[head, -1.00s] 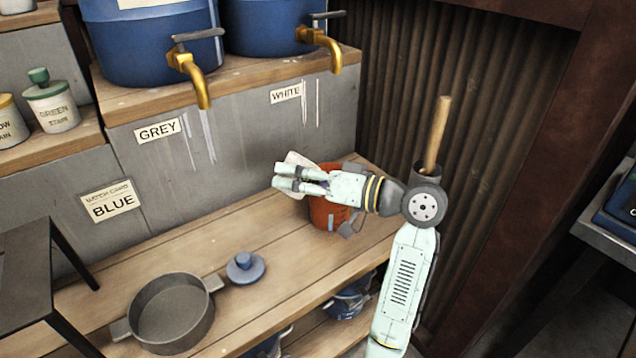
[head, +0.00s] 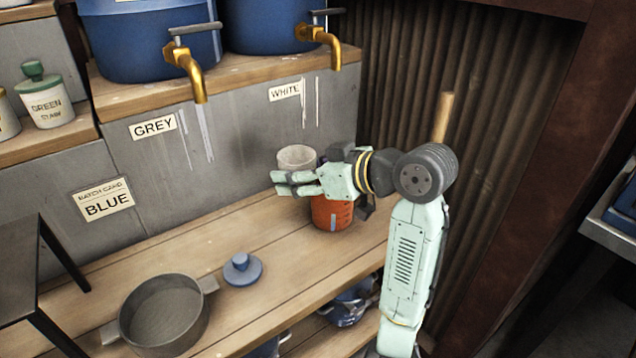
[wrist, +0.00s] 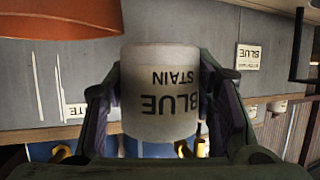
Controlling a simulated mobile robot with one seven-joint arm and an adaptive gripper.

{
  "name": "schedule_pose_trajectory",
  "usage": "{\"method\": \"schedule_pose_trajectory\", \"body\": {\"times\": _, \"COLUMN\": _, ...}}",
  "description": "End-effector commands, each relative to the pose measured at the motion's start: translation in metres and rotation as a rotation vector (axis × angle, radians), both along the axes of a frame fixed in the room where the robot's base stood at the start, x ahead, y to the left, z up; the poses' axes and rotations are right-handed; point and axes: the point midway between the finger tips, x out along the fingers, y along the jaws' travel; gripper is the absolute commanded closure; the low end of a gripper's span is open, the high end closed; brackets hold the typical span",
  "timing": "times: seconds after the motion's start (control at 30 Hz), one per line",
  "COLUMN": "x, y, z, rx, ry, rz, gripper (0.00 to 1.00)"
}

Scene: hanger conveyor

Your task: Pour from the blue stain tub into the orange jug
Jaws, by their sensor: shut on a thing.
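My gripper (head: 290,182) is shut on the blue stain tub (head: 296,157), a whitish tub that it holds above the bench, at the upper left of the jug. The tub looks upright, open end up; its contents cannot be made out. In the wrist view the tub (wrist: 160,92) sits between both fingers, its "BLUE STAIN" label upside down like the wall cards. The orange jug (head: 332,212) stands on the bench below and right of the tub, partly hidden by my gripper. Part of it shows at the top left of the wrist view (wrist: 60,18).
A blue knobbed lid (head: 242,270) and a grey pan (head: 165,312) are on the bench. A "BLUE" batch card (head: 106,201) is on the wall. Brass taps (head: 186,72) project above. A green stain tub (head: 46,98) stands on the left shelf. The bench between lid and jug is clear.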

Motion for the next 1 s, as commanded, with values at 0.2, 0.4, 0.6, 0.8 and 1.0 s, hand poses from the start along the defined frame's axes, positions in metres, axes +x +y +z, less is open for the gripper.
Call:
{"method": "schedule_pose_trajectory", "body": {"times": 0.2, "x": 0.0, "y": 0.0, "z": 0.006, "rx": 0.002, "ry": 0.0, "rz": 0.001, "gripper": 0.82}}
{"method": "schedule_pose_trajectory", "body": {"times": 0.4, "x": 0.0, "y": 0.001, "z": 0.023, "rx": 0.003, "ry": 0.0, "rz": 0.001, "gripper": 0.82}}
{"method": "schedule_pose_trajectory", "body": {"times": 0.6, "x": 0.0, "y": 0.001, "z": 0.032, "rx": 0.003, "ry": 0.002, "rz": 0.002, "gripper": 0.82}}
{"method": "schedule_pose_trajectory", "body": {"times": 0.8, "x": 0.0, "y": 0.001, "z": 0.03, "rx": 0.002, "ry": 0.002, "rz": 0.001, "gripper": 0.82}}
{"method": "schedule_pose_trajectory", "body": {"times": 1.0, "x": 0.0, "y": 0.0, "z": 0.03, "rx": 0.003, "ry": 0.001, "rz": 0.001, "gripper": 0.82}}
